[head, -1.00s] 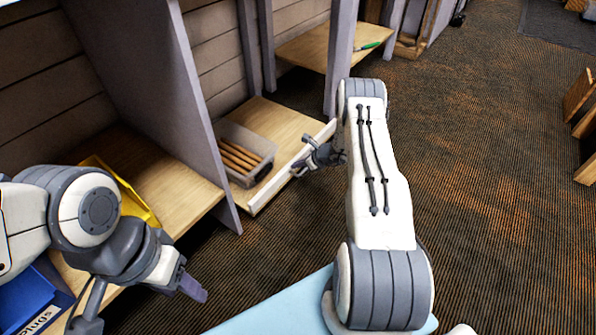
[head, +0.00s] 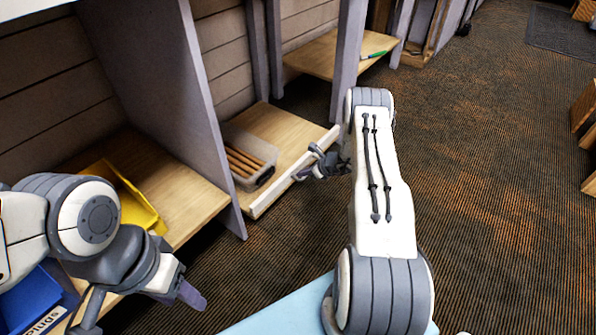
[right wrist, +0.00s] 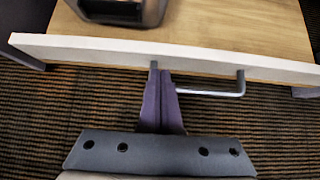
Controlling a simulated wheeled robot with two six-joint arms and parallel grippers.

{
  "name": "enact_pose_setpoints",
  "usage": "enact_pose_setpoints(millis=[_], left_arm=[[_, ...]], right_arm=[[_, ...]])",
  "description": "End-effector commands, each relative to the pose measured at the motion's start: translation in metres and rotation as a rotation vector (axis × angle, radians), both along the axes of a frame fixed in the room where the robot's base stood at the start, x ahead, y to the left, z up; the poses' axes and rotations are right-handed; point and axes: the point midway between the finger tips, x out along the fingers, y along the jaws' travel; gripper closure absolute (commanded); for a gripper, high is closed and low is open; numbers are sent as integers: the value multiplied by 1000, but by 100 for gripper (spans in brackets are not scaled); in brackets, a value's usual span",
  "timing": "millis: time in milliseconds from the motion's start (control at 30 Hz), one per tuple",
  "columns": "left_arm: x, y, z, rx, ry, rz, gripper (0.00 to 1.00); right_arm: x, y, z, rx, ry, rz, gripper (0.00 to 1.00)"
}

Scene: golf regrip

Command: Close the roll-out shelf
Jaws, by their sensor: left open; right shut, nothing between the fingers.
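The roll-out shelf (head: 284,128) is a wooden board with a white front strip (head: 292,172), standing partly out of its bay in the head view. In the right wrist view the front strip (right wrist: 90,50) runs across the picture, with a grey bar handle (right wrist: 215,92) on its face. My right gripper (head: 308,168) is shut and empty at the front strip. Its fingertips (right wrist: 160,72) appear to touch or nearly touch the strip, beside the handle's left end. My left gripper (head: 188,292) is open and empty, at lower left, well away from the shelf.
A grey bin (head: 247,158) with several brown rods sits on the shelf. A grey upright panel (head: 170,90) borders the bay at left. Further left are a yellow bin (head: 125,195) and a blue bin (head: 30,305). The carpeted floor (head: 480,180) at right is open.

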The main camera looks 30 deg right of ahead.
Motion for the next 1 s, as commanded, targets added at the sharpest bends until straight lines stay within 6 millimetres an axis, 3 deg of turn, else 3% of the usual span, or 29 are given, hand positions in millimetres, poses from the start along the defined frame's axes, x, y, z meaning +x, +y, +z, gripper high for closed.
enact_pose_setpoints(millis=[200,500,867,1000], left_arm=[[0,0,36,-1,-1,0,50],[0,0,59,0,0,0,50],[0,0,61,0,0,0,50],[0,0,67,0,0,0,50]], right_arm=[[-35,-16,37,2,5,-1,100],[-65,-23,67,2,6,10,100],[-69,-23,74,-2,3,26,100],[-55,11,108,-41,-18,171,100]])
